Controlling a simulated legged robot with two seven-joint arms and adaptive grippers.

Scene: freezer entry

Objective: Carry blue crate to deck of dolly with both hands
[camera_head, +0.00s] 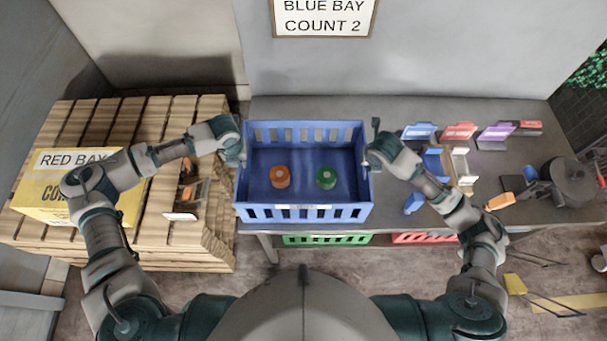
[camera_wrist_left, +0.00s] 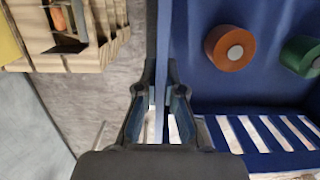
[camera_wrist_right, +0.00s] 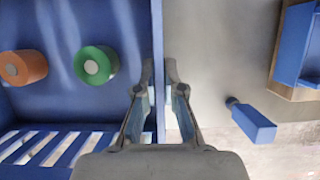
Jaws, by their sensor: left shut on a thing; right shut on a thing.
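The blue crate (camera_head: 303,213) is at the left end of the grey table in the head view, with slatted front and back walls. An orange roll (camera_head: 280,177) and a green roll (camera_head: 326,177) stand on its floor. My left gripper (camera_head: 241,158) is shut on the crate's left wall; the left wrist view shows the fingers (camera_wrist_left: 160,85) on both sides of it. My right gripper (camera_head: 368,162) is shut on the right wall, as the fingers (camera_wrist_right: 158,88) in the right wrist view show. I cannot tell whether the crate touches the table. I cannot make out the dolly.
The grey table (camera_head: 480,210) holds blue, red and purple holders (camera_head: 459,131) and a dark round device (camera_head: 572,180) to the right. A wooden pallet stack (camera_head: 130,240) with a yellow box (camera_head: 50,206) stands left. Green (camera_head: 325,240) and red (camera_head: 425,237) crates are below the table.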

